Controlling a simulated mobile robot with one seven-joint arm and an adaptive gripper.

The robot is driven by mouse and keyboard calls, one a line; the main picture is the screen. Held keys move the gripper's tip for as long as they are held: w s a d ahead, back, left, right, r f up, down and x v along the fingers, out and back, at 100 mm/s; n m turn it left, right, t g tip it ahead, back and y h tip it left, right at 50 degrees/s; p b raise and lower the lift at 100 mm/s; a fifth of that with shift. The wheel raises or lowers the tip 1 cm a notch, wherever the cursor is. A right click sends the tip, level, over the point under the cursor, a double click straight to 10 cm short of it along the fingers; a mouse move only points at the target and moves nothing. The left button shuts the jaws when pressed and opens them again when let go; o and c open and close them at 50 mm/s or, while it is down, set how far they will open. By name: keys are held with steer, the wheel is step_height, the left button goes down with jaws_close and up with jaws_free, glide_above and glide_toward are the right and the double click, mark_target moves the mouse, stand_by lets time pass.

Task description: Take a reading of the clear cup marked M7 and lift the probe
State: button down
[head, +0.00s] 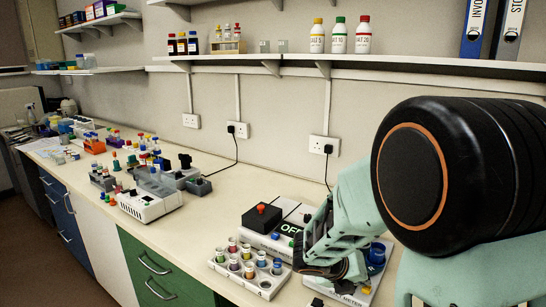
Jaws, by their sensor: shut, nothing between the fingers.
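A white rack (265,291) at the front of the bench holds several small cups with coloured contents. The marks on them are too small to read, so I cannot tell which one is M7. My gripper (303,262) is at the right edge of this rack, low over the bench, dark-fingered and shut with nothing held. My arm hides part of what lies behind and under it. A white unit with lettering ending in "METER" (362,298) shows partly beneath my arm. I cannot make out the probe.
A white instrument (150,203) stands farther left, with clear bench between. A shelf (330,62) with bottles runs above.

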mark_target(361, 291)
steer(key=shift+f, duration=0.2)
stand_by(0.4)
steer(key=shift+r, duration=0.15)
steer(key=shift+r+p, duration=0.55)
steer(key=shift+p, duration=0.05)
step_height(361, 291, up, 6)
steer(key=p, duration=0.6)
steer(key=shift+d, duration=0.1)
stand_by(0.4)
